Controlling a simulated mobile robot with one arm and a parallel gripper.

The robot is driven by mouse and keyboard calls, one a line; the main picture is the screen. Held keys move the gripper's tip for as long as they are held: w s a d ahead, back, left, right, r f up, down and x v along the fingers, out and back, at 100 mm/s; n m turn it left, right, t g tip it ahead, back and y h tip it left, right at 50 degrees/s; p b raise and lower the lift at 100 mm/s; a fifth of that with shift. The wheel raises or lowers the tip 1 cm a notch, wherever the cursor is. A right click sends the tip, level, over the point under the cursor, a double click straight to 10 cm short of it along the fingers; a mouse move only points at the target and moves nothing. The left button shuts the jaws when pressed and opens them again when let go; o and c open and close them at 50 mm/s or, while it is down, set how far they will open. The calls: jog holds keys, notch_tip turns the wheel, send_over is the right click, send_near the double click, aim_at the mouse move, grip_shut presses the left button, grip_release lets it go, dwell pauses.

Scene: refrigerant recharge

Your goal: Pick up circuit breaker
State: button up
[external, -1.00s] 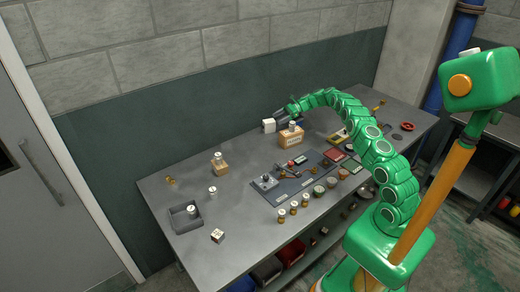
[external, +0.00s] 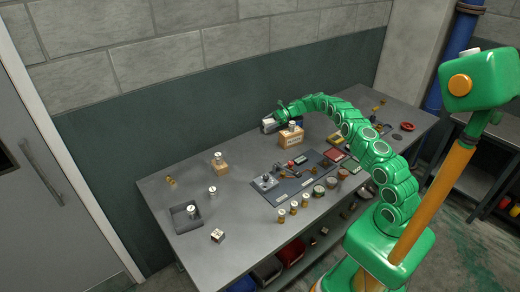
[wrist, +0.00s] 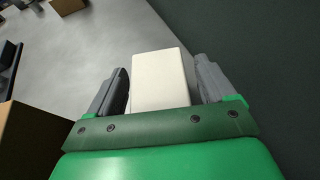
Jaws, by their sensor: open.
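A plain white block (wrist: 160,80), the likely circuit breaker, stands at the back edge of the table. No label shows on it. My gripper (wrist: 161,73) is open, with one dark finger on each side of the block. Narrow gaps show beside the block, wider on the right, so the fingers look apart from it. In the external view my gripper (external: 269,126) is low at the back of the table and hides most of the block.
A wooden box (external: 291,137) with a white-topped item stands just beside my gripper; its brown side (wrist: 30,140) shows in the wrist view. The dark wall is close behind. A grey mat (external: 284,197) with tools and several small jars lie nearer the front. The table's left part has free room.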

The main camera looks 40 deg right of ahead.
jog(key=c, duration=1.2)
